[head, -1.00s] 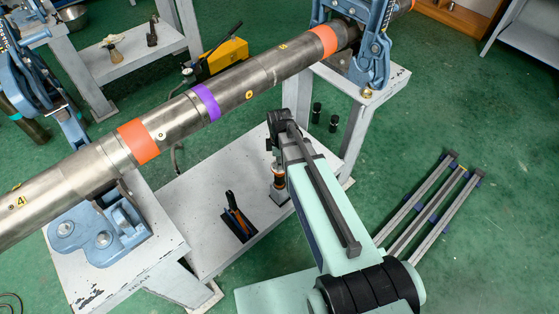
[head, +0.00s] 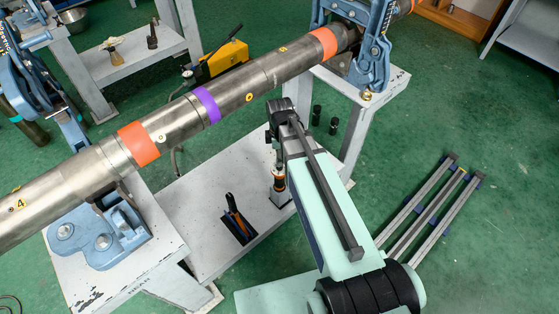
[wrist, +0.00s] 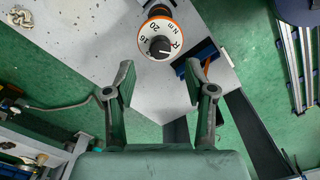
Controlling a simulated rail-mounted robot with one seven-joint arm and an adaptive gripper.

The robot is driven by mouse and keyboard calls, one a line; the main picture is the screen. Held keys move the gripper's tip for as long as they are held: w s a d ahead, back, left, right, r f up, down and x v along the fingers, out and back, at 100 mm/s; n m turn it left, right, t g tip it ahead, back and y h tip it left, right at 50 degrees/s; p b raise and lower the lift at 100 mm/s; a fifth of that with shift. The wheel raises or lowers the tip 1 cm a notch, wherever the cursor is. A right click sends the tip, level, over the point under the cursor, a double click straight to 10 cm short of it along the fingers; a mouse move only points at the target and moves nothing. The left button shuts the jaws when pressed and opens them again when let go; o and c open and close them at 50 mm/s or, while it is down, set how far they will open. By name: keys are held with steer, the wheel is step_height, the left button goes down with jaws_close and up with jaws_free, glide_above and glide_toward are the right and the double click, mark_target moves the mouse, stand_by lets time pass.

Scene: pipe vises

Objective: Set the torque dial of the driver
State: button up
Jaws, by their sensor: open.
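The driver (head: 279,184) stands upright on the low grey shelf, with an orange band near its top. In the wrist view its round white dial (wrist: 148,36) faces the camera, printed with 16, 20, R and Nm, with a black knob (wrist: 160,47) at its centre. The knob's exact setting is too small to tell. My gripper (wrist: 159,72) is open and empty, its two fingers apart. The dial lies just beyond the fingertips, roughly centred between them. In the head view my arm's end hangs above the driver and partly hides it.
A dark holder with orange-handled tools (head: 236,220) stands beside the driver. A long steel pipe (head: 185,125) with orange and purple bands crosses above the shelf, held in blue vises (head: 105,238). Metal rails (head: 425,215) lie on the green floor at right.

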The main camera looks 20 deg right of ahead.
step_height(320, 180, up, 7)
steer(key=shift+f, duration=0.2)
stand_by(0.6)
steer(key=s+f+m+g, duration=0.1)
steer(key=s+f+m, duration=0.6)
steer(key=f, duration=0.3)
steer(key=s+f+m+g, duration=0.1)
steer(key=s+f+m, duration=0.55)
steer(key=f, duration=0.25)
steer(key=s+f+g, duration=0.1)
steer(key=s+f, duration=0.2)
steer(key=s, duration=0.5)
steer(key=s+f+m+g+p, duration=0.1)
steer(key=s+f, duration=0.3)
steer(key=s, duration=0.4)
steer(key=s+f+m+g, duration=0.1)
steer(key=s+f, duration=0.3)
steer(key=s, duration=0.4)
steer(key=shift+f+g, duration=0.25)
steer(key=shift+g, duration=0.65)
